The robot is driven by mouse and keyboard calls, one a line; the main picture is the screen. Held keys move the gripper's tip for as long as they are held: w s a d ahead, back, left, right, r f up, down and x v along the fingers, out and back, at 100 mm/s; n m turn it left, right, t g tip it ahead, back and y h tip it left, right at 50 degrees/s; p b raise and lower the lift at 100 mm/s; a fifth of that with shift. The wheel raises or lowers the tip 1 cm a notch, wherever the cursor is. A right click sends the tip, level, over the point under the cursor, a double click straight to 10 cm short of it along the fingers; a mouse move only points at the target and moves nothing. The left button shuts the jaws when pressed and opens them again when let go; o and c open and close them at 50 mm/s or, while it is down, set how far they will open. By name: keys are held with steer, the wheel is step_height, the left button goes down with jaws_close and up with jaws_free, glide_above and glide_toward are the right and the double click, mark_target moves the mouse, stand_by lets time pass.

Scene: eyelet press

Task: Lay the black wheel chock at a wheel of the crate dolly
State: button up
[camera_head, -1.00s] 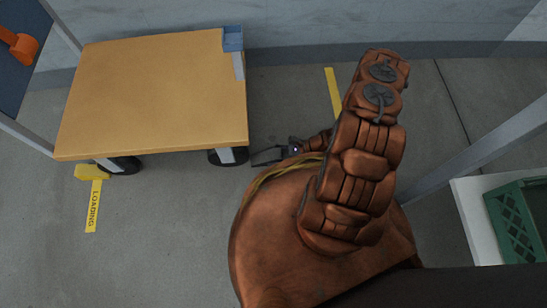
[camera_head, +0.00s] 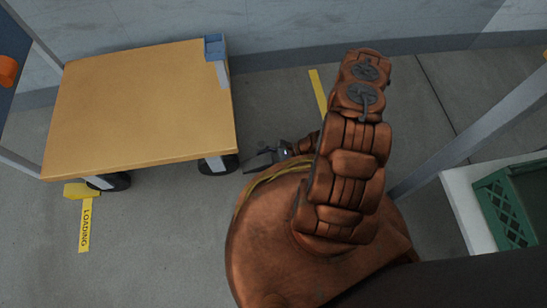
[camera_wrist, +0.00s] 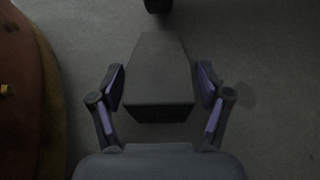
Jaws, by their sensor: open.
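The black wheel chock (camera_wrist: 158,78) is a dark wedge on the grey floor, with its narrow end toward a dark wheel (camera_wrist: 158,5) at the top of the wrist view. A small strip of floor shows between chock and wheel. My gripper (camera_wrist: 160,88) is open, one finger on each side of the chock, with narrow gaps beside it. In the head view the chock (camera_head: 259,161) lies right of the front right wheel (camera_head: 215,166) of the crate dolly (camera_head: 140,105), partly hidden by my gripper (camera_head: 279,155). The dolly has a tan wooden deck.
A yellow block (camera_head: 80,191) is at the dolly's front left wheel (camera_head: 108,182), above a yellow LOADING floor strip (camera_head: 84,228). A white-edged surface with a green crate (camera_head: 508,210) stands at the right. A wall runs behind. Floor in front of the dolly is clear.

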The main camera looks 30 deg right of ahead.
steer(key=p+v, duration=0.4)
steer(key=v, duration=0.7)
steer(key=shift+d+r, duration=0.15)
steer(key=shift+d, duration=0.15)
steer(key=shift+d+r, duration=0.1)
steer(key=shift+d, duration=0.05)
steer(key=shift+r, duration=0.2)
steer(key=w+a+r+n+g, duration=0.2)
steer(key=w+r+n, duration=0.1)
steer(key=r, duration=0.5)
steer(key=w+a+r+n+g, duration=0.2)
steer(key=w+r+n, duration=0.15)
steer(key=r, duration=0.45)
steer(key=s+a+r+n+g+h, duration=0.1)
steer(key=a+r+n+g+h, duration=0.15)
steer(key=r, duration=0.45)
steer(key=s+a+r+n+g+h, duration=0.1)
steer(key=a+r+n+g, duration=0.2)
steer(key=r, duration=0.4)
steer(key=s+a+r+n+t+h, duration=0.1)
steer(key=s+r+n+h, duration=0.8)
steer(key=s+r, duration=0.9)
steer(key=shift+s+n+t, duration=0.4)
steer(key=shift+s+t, duration=0.15)
steer(key=shift+t, duration=0.1)
